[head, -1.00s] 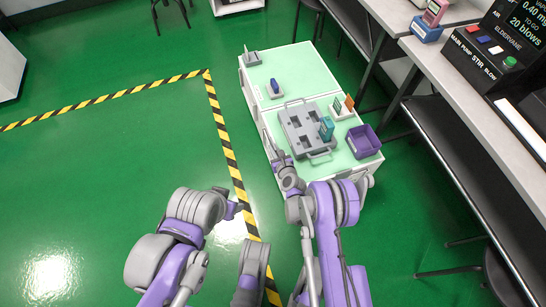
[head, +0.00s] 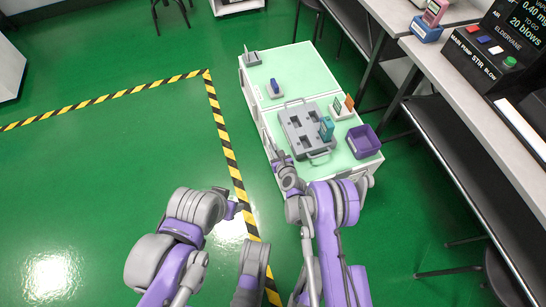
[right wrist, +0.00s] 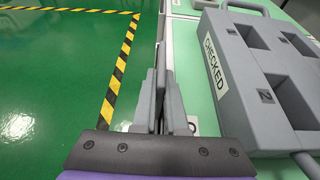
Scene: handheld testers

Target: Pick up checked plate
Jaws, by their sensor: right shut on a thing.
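The checked plate (head: 297,133) is a grey block with square recesses and a loop handle at each end, lying on the pale green bench top. In the right wrist view the plate (right wrist: 265,75) fills the right side, its "CHECKED" label facing left. My right gripper (head: 268,141) is at the bench's left edge, beside the plate. In the right wrist view the gripper's fingers (right wrist: 160,98) are close together, left of the plate and apart from its handles. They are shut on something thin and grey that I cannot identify. My left gripper does not show.
A teal tester (head: 326,128) stands on the plate's right part. A purple bin (head: 363,141) and a small holder (head: 342,108) are to the right. A stand with a blue item (head: 275,88) is behind. Green floor with striped tape (head: 225,140) is open to the left.

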